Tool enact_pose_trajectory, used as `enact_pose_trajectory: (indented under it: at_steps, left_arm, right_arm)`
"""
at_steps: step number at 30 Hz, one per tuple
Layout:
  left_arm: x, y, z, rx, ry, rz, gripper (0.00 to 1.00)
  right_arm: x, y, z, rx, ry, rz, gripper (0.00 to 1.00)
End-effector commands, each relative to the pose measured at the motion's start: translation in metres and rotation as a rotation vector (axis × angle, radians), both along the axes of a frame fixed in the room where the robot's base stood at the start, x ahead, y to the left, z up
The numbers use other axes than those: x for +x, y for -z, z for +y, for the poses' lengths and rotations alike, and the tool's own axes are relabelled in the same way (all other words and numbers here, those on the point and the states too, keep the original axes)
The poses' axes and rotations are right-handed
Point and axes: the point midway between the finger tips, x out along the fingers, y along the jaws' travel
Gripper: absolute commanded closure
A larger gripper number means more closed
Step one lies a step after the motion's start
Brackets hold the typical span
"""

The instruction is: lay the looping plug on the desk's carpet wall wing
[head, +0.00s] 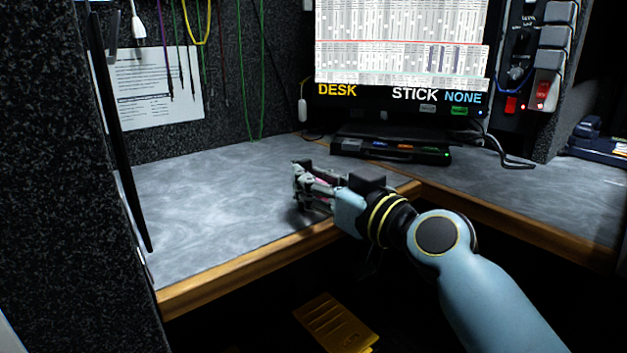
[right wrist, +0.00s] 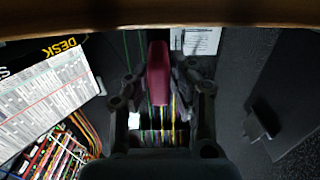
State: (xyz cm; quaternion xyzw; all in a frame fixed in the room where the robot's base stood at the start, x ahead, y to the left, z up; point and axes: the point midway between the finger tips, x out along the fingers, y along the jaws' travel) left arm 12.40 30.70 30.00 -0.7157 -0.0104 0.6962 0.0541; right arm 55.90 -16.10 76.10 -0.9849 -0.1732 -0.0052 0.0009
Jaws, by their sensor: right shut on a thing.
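My right gripper (head: 303,188) reaches in from the right, low over the front part of the grey desk's left wing (head: 205,215), beside the carpet wall (head: 225,60). It is shut on a small dark pink-red piece, which I take to be the looping plug (right wrist: 158,72). In the right wrist view the plug stands between the two fingers of the gripper (right wrist: 163,88). In the head view only a bit of pink shows among the fingers. I cannot tell whether the plug touches the desk. My left gripper is not in view.
The left wing's top is bare around my gripper. A wooden edge (head: 250,268) runs along its front. A black device (head: 390,148) and a monitor (head: 402,50) stand at the back corner. Cables (head: 250,80) hang on the carpet wall. A yellow object (head: 335,325) lies below the desk.

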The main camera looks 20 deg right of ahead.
Motion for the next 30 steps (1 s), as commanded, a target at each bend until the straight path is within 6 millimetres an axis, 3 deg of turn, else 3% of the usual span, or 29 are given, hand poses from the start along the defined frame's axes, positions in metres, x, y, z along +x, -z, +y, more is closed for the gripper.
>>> enact_pose_trajectory:
  at_steps: [2, 3, 7, 19, 30]
  left_arm:
    - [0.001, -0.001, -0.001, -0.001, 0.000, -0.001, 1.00]
    - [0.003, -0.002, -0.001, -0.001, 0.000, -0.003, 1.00]
    - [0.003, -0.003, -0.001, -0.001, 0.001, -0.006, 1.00]
    - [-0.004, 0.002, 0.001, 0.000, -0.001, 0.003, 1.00]
    - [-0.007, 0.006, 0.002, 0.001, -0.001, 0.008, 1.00]
  right_arm:
    - [0.000, 0.001, 0.000, 0.000, 0.000, 0.000, 1.00]
    - [0.000, 0.001, 0.000, 0.000, 0.000, 0.000, 0.74]
    - [0.000, 0.000, 0.000, 0.000, 0.000, 0.000, 0.57]
    - [0.000, -0.004, 0.000, -0.001, 0.000, -0.001, 0.55]
    - [-0.077, 0.002, -0.028, -0.005, -0.002, 0.003, 0.55]
